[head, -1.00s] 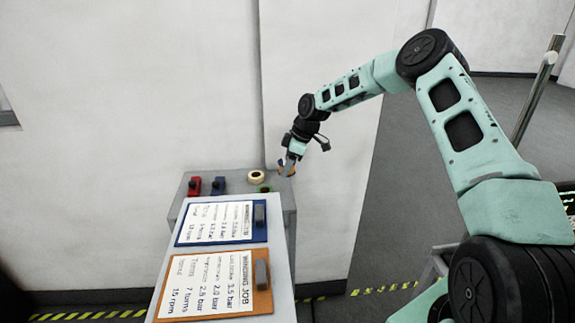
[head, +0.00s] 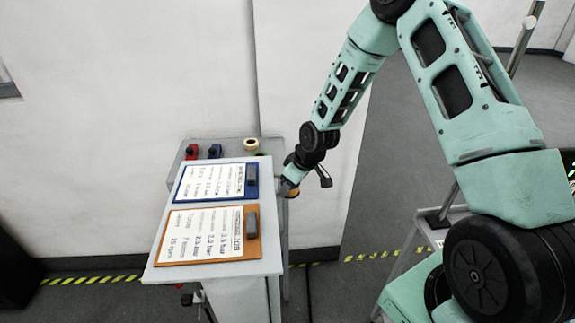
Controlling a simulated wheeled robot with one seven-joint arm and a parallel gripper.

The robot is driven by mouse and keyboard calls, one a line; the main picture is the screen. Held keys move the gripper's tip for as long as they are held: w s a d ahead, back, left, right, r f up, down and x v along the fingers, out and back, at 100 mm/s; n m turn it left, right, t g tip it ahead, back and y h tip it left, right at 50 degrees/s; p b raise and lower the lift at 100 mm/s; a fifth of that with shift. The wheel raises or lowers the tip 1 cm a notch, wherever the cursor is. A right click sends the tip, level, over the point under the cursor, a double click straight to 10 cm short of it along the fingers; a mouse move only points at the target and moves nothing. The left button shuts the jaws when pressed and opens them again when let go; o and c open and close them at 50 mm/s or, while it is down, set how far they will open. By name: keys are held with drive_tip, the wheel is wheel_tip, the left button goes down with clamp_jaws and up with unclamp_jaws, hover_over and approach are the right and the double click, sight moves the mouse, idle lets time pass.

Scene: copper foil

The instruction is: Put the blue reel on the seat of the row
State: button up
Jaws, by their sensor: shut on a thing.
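My gripper (head: 288,187) is low beside the right edge of the table with the clipboards, its fingers partly hidden by that edge. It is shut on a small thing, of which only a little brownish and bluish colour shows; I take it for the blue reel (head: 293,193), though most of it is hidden. I cannot make out a row or its seat in this view.
The front table (head: 215,274) holds two clipboards, blue (head: 253,193) and orange (head: 187,261). Open floor (head: 350,285) lies right.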

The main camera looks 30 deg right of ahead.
drive_tip(key=s+f+m+h, duration=0.1)
drive_tip(key=s+f+m, duration=0.1)
drive_tip(key=s, duration=0.4)
drive_tip(key=s+f+m+h, duration=0.1)
drive_tip(key=s+f+m, duration=0.1)
drive_tip(key=s, duration=0.4)
drive_tip(key=shift+a+m+t, duration=0.2)
drive_tip(key=shift+m+t, duration=0.1)
drive_tip(key=shift+m, duration=0.5)
